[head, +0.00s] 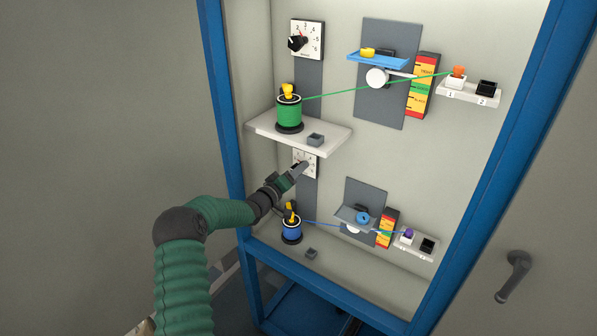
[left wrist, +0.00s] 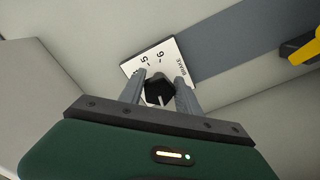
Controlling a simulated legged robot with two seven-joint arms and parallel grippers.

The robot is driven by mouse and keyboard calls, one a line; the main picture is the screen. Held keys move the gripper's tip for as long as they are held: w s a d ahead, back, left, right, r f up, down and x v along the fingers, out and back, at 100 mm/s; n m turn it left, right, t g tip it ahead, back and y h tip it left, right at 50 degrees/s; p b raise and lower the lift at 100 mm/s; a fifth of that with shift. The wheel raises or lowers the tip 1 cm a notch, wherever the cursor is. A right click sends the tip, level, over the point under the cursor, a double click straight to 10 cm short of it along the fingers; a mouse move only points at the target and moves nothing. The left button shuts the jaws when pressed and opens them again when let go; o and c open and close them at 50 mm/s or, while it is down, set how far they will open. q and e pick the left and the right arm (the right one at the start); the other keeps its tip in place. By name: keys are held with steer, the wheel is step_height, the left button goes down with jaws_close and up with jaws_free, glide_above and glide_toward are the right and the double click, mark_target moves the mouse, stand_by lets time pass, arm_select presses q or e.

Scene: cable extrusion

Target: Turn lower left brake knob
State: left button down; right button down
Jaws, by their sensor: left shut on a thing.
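The lower left brake knob is black and sits on a white dial plate (head: 311,168) below the shelf on the left. In the left wrist view the black knob (left wrist: 159,92) stands between my two fingers, with a white pointer line on it. The plate there (left wrist: 150,61) shows the numbers 5 and 6 and the word BRAKE. My left gripper (head: 298,171) is shut on the knob and hides most of it in the head view. My right gripper is not in view.
A white shelf (head: 262,124) with a green spool (head: 289,113) is just above my gripper. A blue spool (head: 291,230) with a yellow top stands just below. The upper brake knob (head: 297,43) is higher up. Blue frame posts (head: 221,100) flank the panel.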

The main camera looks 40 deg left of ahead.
arm_select(q)
steer(key=c, duration=1.1)
jaws_free()
steer(key=shift+a+r, duration=0.1)
steer(key=shift+a, duration=0.1)
steer(key=shift+o, duration=1)
steer(key=shift+s, duration=0.1)
steer(key=shift+a, duration=0.1)
steer(key=s+d+b, duration=0.1)
steer(key=s+b, duration=0.1)
steer(key=s, duration=1.4)
steer(key=shift+s+d+f, duration=0.2)
steer(key=shift+s+d, duration=0.15)
steer(key=shift+d, duration=0.05)
